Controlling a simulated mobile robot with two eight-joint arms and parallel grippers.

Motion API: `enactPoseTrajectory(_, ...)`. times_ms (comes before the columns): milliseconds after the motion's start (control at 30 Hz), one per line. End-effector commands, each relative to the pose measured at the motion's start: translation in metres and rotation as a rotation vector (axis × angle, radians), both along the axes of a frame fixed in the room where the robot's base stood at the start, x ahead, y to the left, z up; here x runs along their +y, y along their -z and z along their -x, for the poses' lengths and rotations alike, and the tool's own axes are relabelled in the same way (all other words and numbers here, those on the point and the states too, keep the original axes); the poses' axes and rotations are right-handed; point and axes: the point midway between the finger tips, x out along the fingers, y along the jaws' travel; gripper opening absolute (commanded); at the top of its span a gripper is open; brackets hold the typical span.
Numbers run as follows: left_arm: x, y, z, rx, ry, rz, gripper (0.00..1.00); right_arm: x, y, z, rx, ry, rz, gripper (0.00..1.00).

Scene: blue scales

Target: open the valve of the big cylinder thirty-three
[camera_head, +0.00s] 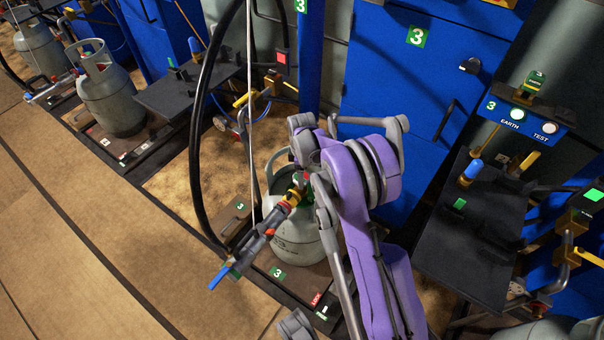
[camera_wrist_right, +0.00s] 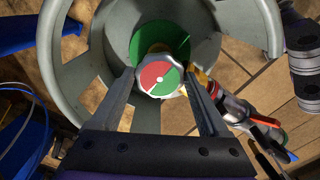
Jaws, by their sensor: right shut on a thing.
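A big grey gas cylinder (camera_head: 297,239) with a collar around its top stands on a dark platform in the head view; the number on its side is too small to read. Its valve handwheel (camera_wrist_right: 159,77), with a red, green and white face, sits inside the collar (camera_wrist_right: 80,66) in the right wrist view, over a green disc. My right gripper (camera_wrist_right: 160,84) is over the valve from above, its two fingers shut on opposite sides of the handwheel. In the head view my purple right arm hides most of this grip. My left gripper is not in view.
A hose fitting with a blue lever (camera_head: 221,275) juts from the valve toward the lower left. A black hose (camera_head: 197,140) arches left of the cylinder. A blue cabinet (camera_head: 390,85) stands behind; other grey cylinders (camera_head: 112,98) stand at upper left. The floor at lower left is clear.

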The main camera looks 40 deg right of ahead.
Motion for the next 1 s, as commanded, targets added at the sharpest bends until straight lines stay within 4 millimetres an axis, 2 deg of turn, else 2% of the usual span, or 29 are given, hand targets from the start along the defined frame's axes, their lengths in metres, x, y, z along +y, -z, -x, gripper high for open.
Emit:
enactPoseTrajectory(200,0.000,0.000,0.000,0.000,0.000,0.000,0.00,0.000,0.000,0.000,-0.001,0.001,0.000,0.23)
enactPoseTrajectory(233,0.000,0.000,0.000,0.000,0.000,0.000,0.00,0.000,0.000,0.000,-0.001,0.001,0.000,0.84)
enactPoseTrajectory(333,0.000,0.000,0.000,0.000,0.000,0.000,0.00,0.000,0.000,0.000,-0.001,0.001,0.000,1.00)
enactPoseTrajectory(567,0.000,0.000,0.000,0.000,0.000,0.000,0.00,0.000,-0.001,0.000,0.000,0.002,0.000,1.00)
enactPoseTrajectory(667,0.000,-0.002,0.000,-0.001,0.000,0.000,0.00,0.000,-0.007,0.000,-0.001,0.002,0.001,1.00)
enactPoseTrajectory(767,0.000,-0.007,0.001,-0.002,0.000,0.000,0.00,0.000,-0.022,0.000,-0.001,0.002,0.000,1.00)
enactPoseTrajectory(1000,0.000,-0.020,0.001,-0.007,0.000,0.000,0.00,0.000,-0.072,0.000,-0.001,0.001,0.000,1.00)
